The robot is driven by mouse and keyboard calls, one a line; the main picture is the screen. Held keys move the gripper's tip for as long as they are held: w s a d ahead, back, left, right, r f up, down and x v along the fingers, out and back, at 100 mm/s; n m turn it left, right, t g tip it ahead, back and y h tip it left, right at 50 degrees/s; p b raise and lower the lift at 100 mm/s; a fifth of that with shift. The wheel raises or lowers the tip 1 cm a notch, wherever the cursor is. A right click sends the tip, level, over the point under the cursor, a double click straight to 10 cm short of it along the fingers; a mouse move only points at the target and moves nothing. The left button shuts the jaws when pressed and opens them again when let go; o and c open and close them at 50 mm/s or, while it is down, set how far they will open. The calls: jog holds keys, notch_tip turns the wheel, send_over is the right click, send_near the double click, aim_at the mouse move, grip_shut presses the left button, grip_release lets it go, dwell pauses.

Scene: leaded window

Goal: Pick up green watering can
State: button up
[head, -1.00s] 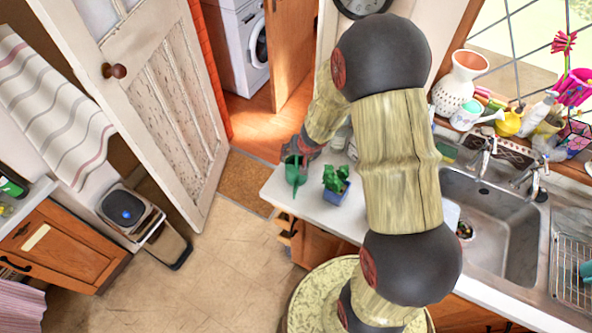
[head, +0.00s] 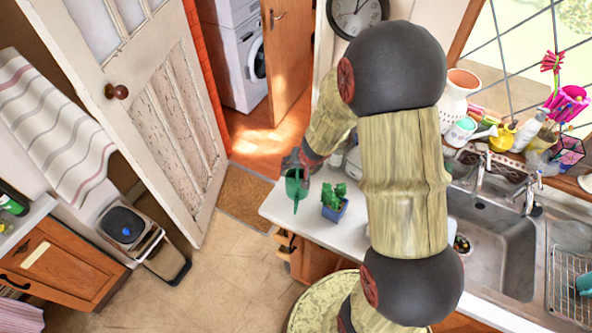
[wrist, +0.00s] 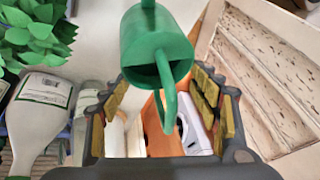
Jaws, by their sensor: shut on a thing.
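The green watering can (head: 296,188) is at the left end of the white counter, its spout pointing down toward the front edge in the head view. My gripper (head: 300,164) is at its back side, shut on it. In the wrist view the can (wrist: 155,38) fills the top middle, and its looped handle runs down between the two fingers of my gripper (wrist: 163,80). The exact finger contact is hard to make out. I cannot tell whether the can's base touches the counter.
A blue pot with a green plant (head: 333,203) stands on the counter (head: 345,232) just right of the can. A white bottle (wrist: 40,108) shows at left in the wrist view. The sink (head: 495,240) is farther right. An open door (head: 165,110) stands at left.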

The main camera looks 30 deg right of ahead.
jog(key=v, duration=0.2)
jog(key=s+p+v, duration=0.1)
jog(key=v, duration=0.2)
jog(key=shift+w+f, duration=0.1)
jog(key=shift+f, duration=0.15)
jog(key=s+r, duration=0.4)
jog(key=s, duration=0.5)
jog(key=shift+s+a+p, duration=0.2)
jog(key=shift+a+p, duration=0.1)
